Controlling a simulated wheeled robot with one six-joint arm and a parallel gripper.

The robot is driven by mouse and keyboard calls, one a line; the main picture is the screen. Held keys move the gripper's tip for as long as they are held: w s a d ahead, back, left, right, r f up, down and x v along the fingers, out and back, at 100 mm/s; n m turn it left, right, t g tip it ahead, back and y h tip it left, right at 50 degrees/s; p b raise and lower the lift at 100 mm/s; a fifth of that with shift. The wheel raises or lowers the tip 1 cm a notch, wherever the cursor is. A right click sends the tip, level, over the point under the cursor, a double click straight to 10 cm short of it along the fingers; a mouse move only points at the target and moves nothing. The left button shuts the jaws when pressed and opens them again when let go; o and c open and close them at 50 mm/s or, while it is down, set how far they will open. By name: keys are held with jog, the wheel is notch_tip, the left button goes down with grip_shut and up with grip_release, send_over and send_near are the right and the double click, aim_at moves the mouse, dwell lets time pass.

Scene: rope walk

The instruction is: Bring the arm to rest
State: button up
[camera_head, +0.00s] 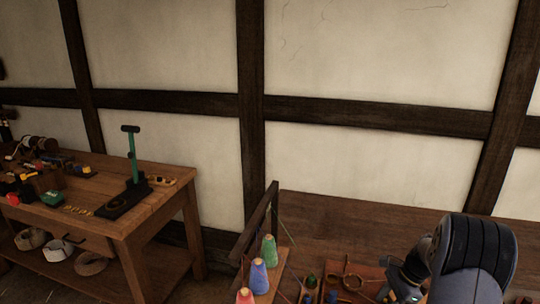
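Part of my arm (472,262) shows at the lower right, a thick rounded link in black and grey-blue. It stands in front of a wooden bench top (350,215). Smaller grey parts at its left side, low in the frame, may belong to my gripper (402,280). They are small, dark and partly cut off, so the fingers cannot be made out. I cannot tell whether anything is held.
Green (269,250), blue (259,276) and red (245,296) thread cones stand on a wooden rack (262,220). Small items lie on a brown tray (372,274) beside my arm. A cluttered workbench (150,222) stands at left. The bench's back strip looks clear.

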jog(key=a+m, duration=0.1)
jog(key=m, duration=0.1)
jog(key=a+m+t, duration=0.1)
jog(key=m, duration=0.1)
jog(key=shift+w, duration=0.4)
jog(key=s+d+r, duration=0.2)
jog(key=s+r, duration=0.2)
jog(key=r, duration=0.7)
jog(key=shift+n+t+h+b, duration=0.3)
jog(key=shift+n+b, duration=0.1)
jog(key=shift+b, duration=0.05)
jog(key=shift+d, duration=0.1)
